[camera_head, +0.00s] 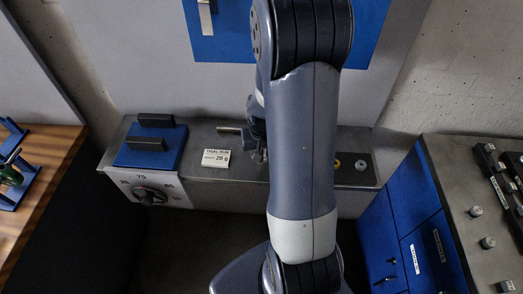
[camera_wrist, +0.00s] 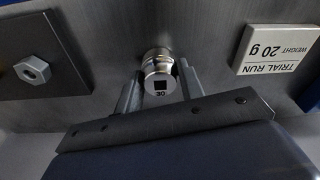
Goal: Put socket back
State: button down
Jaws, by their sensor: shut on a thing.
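In the wrist view a shiny round metal socket (camera_wrist: 157,66) sits between the two fingers of my gripper (camera_wrist: 160,88), which is shut on it. Its square hole and a marking that looks like 30 face the camera. The socket is over the grey metal bench top; I cannot tell whether it touches it. In the head view my gripper (camera_head: 257,140) is over the bench (camera_head: 235,172), right of the trial-run card, and is largely hidden by my arm.
The white card (camera_head: 216,158) reads TRIAL RUN WEIGHT 20 g. A dark plate with a hex nut (camera_head: 361,165) lies to the right. A blue block with black handles (camera_head: 150,146) is at left, above a dial (camera_head: 151,194). Metal pieces (camera_head: 476,211) and a black rack (camera_head: 496,172) stand on the right cabinet.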

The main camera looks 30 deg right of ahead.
jog(key=shift+f, duration=0.2)
jog(key=c, duration=0.9)
grip_release()
jog(key=shift+r, duration=0.2)
jog(key=shift+r, duration=0.6)
jog(key=shift+s+a+r, duration=0.1)
jog(key=shift+s+r, duration=0.05)
jog(key=shift+r, duration=0.9)
jog(key=shift+s+a+r, duration=0.1)
jog(key=shift+s+r, duration=0.05)
jog(key=shift+r, duration=0.9)
jog(key=shift+s+r, duration=0.15)
jog(key=shift+r, duration=0.9)
jog(key=shift+f, duration=0.1)
